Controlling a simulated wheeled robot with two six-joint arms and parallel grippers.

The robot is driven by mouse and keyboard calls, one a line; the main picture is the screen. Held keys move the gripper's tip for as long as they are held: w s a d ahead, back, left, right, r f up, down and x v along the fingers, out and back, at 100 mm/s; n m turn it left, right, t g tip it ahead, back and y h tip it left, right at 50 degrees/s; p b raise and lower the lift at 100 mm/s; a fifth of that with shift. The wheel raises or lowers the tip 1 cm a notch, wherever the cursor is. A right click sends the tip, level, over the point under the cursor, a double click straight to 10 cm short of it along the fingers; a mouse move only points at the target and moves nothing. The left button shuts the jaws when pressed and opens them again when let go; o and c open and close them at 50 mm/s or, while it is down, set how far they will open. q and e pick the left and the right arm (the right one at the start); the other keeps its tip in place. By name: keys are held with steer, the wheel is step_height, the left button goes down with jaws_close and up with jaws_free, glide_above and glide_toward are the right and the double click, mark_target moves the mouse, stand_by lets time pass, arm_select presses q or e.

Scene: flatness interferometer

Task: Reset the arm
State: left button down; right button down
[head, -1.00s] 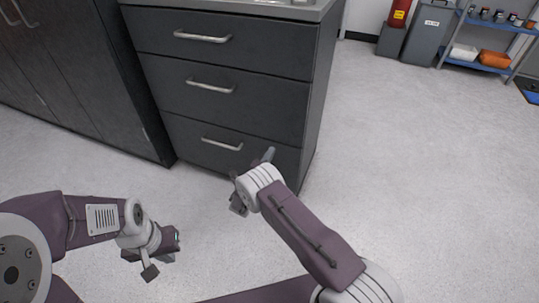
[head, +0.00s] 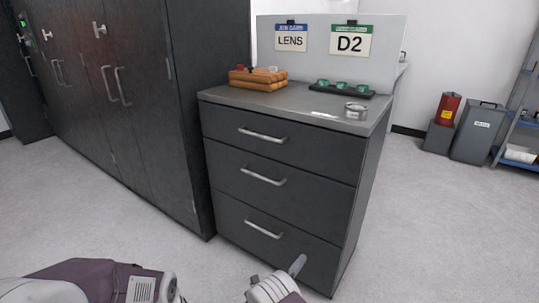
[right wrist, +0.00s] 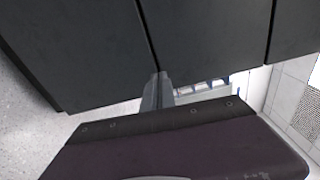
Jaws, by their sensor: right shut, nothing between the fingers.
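My right gripper (head: 297,265) shows at the bottom of the head view, in front of the lowest drawer of a dark cabinet (head: 285,190). Its fingers are shut and empty; whether they touch the cabinet front cannot be told. In the right wrist view the closed fingers (right wrist: 157,92) stand out against dark cabinet panels. My left arm comes in at the bottom left of the head view; its gripper is out of the picture. All the cabinet's drawers look shut.
On the cabinet top are a brown tray (head: 256,82), a black rack (head: 343,90) of green lenses and a metal ring (head: 357,111). Cards reading LENS (head: 291,39) and D2 (head: 350,42) hang behind. Tall cupboards (head: 140,100) stand left.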

steer(key=w+d+r+m+g+h, duration=0.25)
steer(key=d+r+m, duration=0.4)
steer(key=r, duration=0.75)
steer(key=s+d+r+m+g+p, duration=0.1)
steer(key=s+d+r+m+g, duration=0.25)
steer(key=d, duration=0.25)
steer(key=s+d+r+m+g+p, duration=0.1)
steer(key=s+d+r+m+g, duration=0.25)
steer(key=s+d, duration=0.2)
steer(key=s+f+m+g+y, duration=0.3)
steer(key=s+m+g+y, duration=0.35)
steer(key=s+m, duration=0.85)
steer(key=s+a+f+m+t+y, duration=0.1)
steer(key=s+a+f+m+y, duration=0.25)
steer(key=a+m, duration=0.3)
steer(key=s+a+f+m+t+y, duration=0.1)
steer(key=s+a+f+m+y, duration=0.1)
steer(key=s+a+m+y, duration=0.35)
steer(key=w+r+m+p, duration=0.1)
steer(key=r+m+p, duration=0.1)
steer(key=r+p, duration=1.7)
steer(key=w+a+r+m+t+h+p, duration=0.1)
steer(key=w+r+m+p, duration=0.1)
steer(key=r+p, duration=1.7)
steer(key=shift+w+a+m+p, duration=0.15)
steer(key=shift+w+m+p, duration=0.2)
steer(key=shift+m, duration=0.3)
